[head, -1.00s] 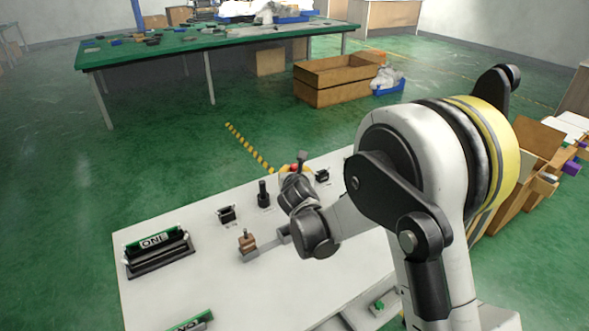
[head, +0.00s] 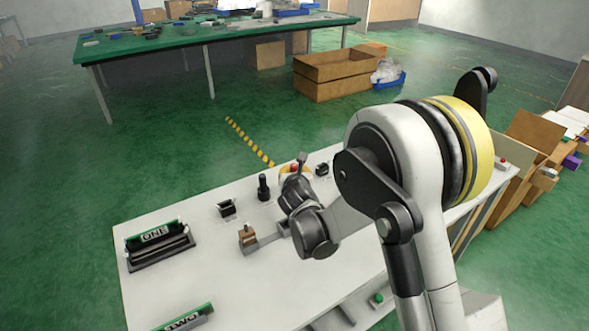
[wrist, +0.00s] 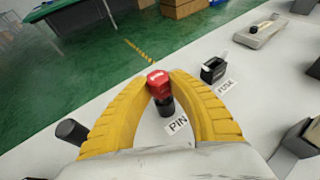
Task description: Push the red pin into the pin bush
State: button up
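The red pin (wrist: 158,82) has a block-like red head above a black bush (wrist: 166,106), beside a label reading PIN. My gripper (wrist: 160,80) has its two yellow fingers bowed around the pin, with the tips against both sides of the red head. They look shut on it. How deep the pin sits in the bush is hard to tell. In the head view the red pin (head: 294,167) shows as a small spot behind my wrist, and the bush is hidden there.
The white panel (head: 225,280) carries a black upright knob (head: 263,187), a black switch box (head: 227,208), a brown-handled lever (head: 248,236) and a holder marked ONE (head: 160,245). In the wrist view a labelled black fixture (wrist: 213,70) stands right of the pin.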

jog(key=o, duration=0.5)
jog(key=shift+c, duration=0.2)
jog(key=shift+s, duration=0.1)
jog(key=v, duration=1.1)
jog(key=shift+s+r, duration=0.25)
jog(key=shift+s, duration=0.1)
